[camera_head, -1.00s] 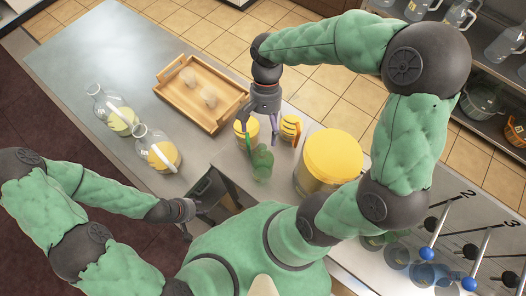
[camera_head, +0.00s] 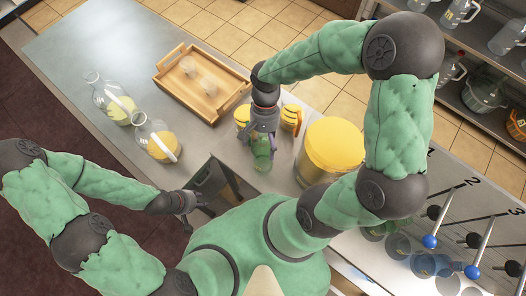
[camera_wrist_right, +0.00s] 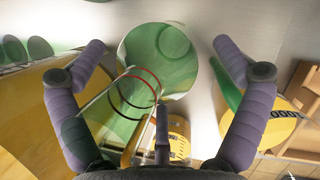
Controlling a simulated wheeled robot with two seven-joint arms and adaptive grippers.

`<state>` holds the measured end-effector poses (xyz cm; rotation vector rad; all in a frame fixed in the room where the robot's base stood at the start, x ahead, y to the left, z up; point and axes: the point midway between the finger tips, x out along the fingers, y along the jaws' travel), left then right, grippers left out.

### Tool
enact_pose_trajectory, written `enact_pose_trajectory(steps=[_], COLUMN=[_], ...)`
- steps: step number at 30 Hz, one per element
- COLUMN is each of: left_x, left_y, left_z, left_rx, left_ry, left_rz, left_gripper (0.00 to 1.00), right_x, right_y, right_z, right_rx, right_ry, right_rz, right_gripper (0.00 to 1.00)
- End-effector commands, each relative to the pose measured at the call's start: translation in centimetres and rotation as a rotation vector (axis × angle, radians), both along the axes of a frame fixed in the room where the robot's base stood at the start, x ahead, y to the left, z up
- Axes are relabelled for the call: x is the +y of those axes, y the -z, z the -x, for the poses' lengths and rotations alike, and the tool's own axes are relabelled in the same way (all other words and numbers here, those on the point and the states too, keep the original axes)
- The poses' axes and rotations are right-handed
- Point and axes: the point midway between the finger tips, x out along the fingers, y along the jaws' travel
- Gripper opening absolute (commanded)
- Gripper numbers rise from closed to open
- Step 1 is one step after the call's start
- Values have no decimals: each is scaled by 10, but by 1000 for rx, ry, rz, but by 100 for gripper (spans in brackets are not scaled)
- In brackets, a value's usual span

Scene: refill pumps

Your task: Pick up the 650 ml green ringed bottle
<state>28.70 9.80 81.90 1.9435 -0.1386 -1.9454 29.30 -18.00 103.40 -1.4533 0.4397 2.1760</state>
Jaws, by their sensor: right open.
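The green ringed bottle (camera_head: 262,163) stands on the counter left of the yellow-lidded tub. In the right wrist view the see-through green bottle (camera_wrist_right: 165,65) shows a red and a dark ring, and its round end faces the camera. My right gripper (camera_head: 263,146) is over it from above, and in the wrist view its purple fingers (camera_wrist_right: 160,50) are spread on both sides of the bottle, apart from it. The bottle's size marking is not readable. My left gripper (camera_head: 186,207) is low at the left, away from the bottle; its finger gap is unclear.
A large yellow-lidded tub (camera_head: 332,146) stands close to the right. Yellow containers (camera_head: 291,116) with dark markings are just behind the bottle. A wooden tray (camera_head: 184,91) and two glass jugs (camera_head: 155,140) are to the left. Pump levers (camera_head: 452,240) line the right counter.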

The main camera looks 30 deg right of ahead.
Motion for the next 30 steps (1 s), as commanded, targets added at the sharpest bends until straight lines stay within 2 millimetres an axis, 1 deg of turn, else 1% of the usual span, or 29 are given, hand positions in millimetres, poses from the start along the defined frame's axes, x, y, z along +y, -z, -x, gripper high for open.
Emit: enact_pose_trajectory(steps=[4, 5, 6, 8, 9, 11, 12, 13, 20, 23, 26, 30], left_x=[0, 0, 0, 0, 0, 0, 0, 0, 0, 0, 0, 0], left_y=[0, 0, 0, 0, 0, 0, 0, 0, 0, -1, -4, -9], left_z=[0, 0, 0, 0, 0, 0, 0, 0, 0, 0, 0, 0], left_rx=[0, 0, 0, 0, 0, 0, 0, 0, 0, 0, 0, 0], left_ry=[0, 0, 0, 0, 0, 0, 0, 0, 0, 0, 0, 0], left_rz=[0, 0, 0, 0, 0, 0, 0, 0, 0, 0, 0, 0], left_gripper=[40, 40, 40, 40, 40, 40, 40, 40, 40, 40, 40, 40], right_x=[0, 0, 0, 0, 0, 0, 0, 0, 0, 0, 0, 0], right_y=[0, 0, 0, 0, 0, 0, 0, 0, -1, -6, -20, -47], right_z=[0, 0, 0, 0, 0, 0, 0, 0, -1, -1, -1, -2], right_rx=[0, 0, 0, 0, -1, -1, -1, -1, -2, -4, -4, -7], right_ry=[0, 0, 0, 0, 0, 0, 0, 0, -1, 0, 1, 0], right_rz=[0, 0, 0, 0, 0, 0, 0, 1, -1, 0, 1, 1], right_gripper=[99, 90, 79, 62, 51, 34, 23, 15, 15, 15, 15, 15])
